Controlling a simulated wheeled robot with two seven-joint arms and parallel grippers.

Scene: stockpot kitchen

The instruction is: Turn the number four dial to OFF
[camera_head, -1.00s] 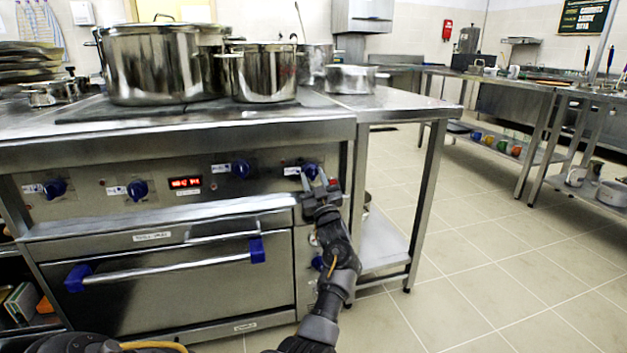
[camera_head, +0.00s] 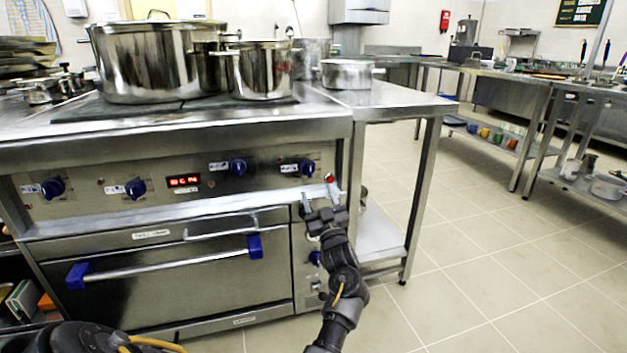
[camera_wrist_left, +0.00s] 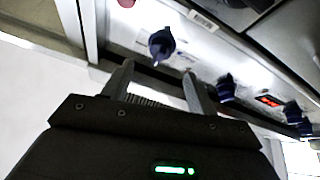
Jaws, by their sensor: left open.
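The stove's front panel (camera_head: 90,190) carries a row of blue dials. The rightmost one, fourth from the left, is the number four dial (camera_head: 307,167), with a small white label to its left. It also shows in the left wrist view (camera_wrist_left: 161,43), just beyond the fingertips. Its pointer setting is too small to read. My left gripper (camera_head: 318,194) is open and empty, just below and in front of this dial, apart from it. In the left wrist view, the two fingers (camera_wrist_left: 158,69) point toward the dial with a gap between them. My right gripper is not in view.
Other blue dials (camera_head: 239,168) and a red display (camera_head: 184,181) are on the panel. The oven door handle (camera_head: 165,266) juts out below. Pots (camera_head: 262,72) stand on the stove top. A steel side table (camera_head: 378,98) stands right of the stove; open floor lies beyond.

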